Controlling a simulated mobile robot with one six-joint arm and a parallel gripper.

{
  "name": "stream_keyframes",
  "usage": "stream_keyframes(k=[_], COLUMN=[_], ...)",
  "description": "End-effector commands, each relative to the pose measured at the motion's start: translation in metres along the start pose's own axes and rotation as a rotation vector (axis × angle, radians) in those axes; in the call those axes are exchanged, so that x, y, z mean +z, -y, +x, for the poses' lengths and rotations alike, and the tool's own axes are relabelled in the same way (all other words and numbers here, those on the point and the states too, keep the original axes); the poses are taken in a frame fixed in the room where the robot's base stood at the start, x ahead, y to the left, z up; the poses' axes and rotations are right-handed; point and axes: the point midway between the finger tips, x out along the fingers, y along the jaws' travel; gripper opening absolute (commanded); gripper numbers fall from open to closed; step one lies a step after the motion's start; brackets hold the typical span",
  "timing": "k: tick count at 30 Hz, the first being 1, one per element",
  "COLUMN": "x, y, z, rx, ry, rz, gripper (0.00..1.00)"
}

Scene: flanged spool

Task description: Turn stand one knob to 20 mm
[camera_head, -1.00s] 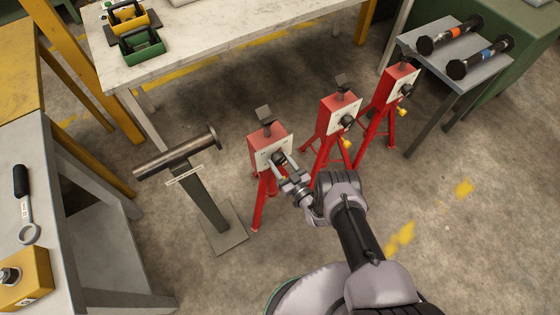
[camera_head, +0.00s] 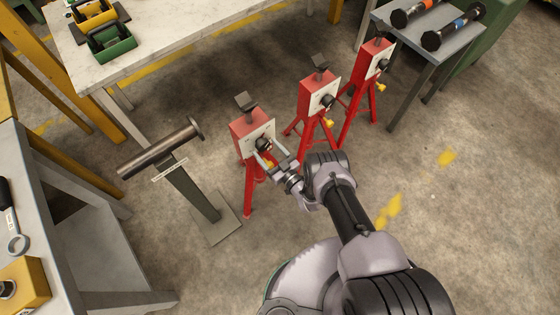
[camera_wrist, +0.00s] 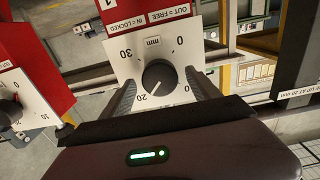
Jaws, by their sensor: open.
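Stand one (camera_head: 250,128) is the nearest red stand, with a white dial plate on its face. Its black knob (camera_wrist: 159,77) sits in the middle of the plate (camera_wrist: 124,68) in the wrist view, with 0, 20 and 30 marks visible around it. The knob's pale pointer line slants down-left, close to the 20 mark. My gripper (camera_wrist: 160,88) is open, with one finger on each side of the knob in the picture and gaps between them. In the head view my gripper (camera_head: 270,156) is just in front of the plate.
Two similar red stands (camera_head: 318,96) (camera_head: 377,62) stand to the right and behind. A post with a metal bar (camera_head: 160,148) is close on the left. A grey table with dumbbell-like spools (camera_head: 452,27) is at upper right. Open floor lies at right.

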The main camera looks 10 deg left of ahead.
Motion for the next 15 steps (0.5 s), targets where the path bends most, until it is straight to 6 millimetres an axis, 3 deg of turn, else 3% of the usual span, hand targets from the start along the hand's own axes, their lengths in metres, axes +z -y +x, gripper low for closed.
stream_keyframes(k=[9, 15], x=[0.001, 0.002], y=[-0.002, -0.001], z=[-0.099, -0.143], rx=[0.008, 0.005], ry=[0.004, 0.003], rz=[0.005, 0.003], gripper=[0.71, 0.71])
